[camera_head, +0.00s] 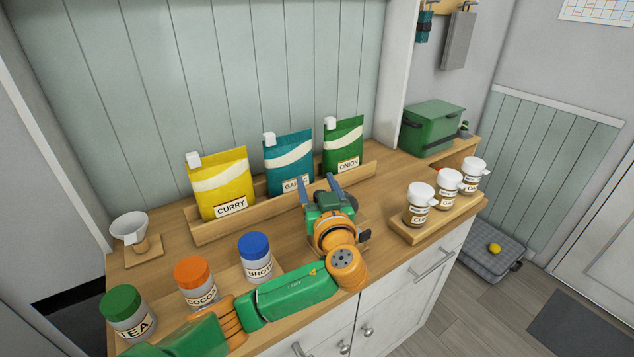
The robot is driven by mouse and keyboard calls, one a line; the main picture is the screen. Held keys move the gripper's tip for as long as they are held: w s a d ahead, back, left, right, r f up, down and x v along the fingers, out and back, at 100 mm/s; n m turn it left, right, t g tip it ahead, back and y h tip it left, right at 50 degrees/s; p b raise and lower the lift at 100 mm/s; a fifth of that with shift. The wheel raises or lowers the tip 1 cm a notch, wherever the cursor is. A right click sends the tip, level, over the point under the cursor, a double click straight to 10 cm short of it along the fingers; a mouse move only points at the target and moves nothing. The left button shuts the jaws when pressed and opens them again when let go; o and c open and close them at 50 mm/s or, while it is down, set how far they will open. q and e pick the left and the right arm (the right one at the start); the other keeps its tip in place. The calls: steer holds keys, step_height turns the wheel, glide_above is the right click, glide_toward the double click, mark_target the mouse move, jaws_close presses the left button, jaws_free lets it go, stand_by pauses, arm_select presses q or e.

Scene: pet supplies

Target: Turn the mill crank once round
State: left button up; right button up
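My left arm reaches in from the lower left across the counter. Its gripper (317,183) is open, with two blue-grey fingers spread apart and pointing toward the back, in front of the garlic packet (289,163) and the onion packet (343,147). I see nothing held between the fingers. I cannot make out a mill or its crank; the gripper and wrist cover that part of the counter. A small dark piece shows at the wrist's right side, and I cannot tell what it belongs to. My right gripper is not in view.
A yellow curry packet (222,184) stands in the wooden rack (196,231). Jars with green (121,302), orange (192,272) and blue (254,244) lids line the front. White-lidded jars stand on a tray (413,236) at right. A funnel (129,227) stands left; a green box (432,130) behind.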

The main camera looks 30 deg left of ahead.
arm_select(q)
steer(key=shift+s+d+r, duration=0.1)
steer(key=shift+s, duration=0.05)
jaws_close()
stand_by(1.1)
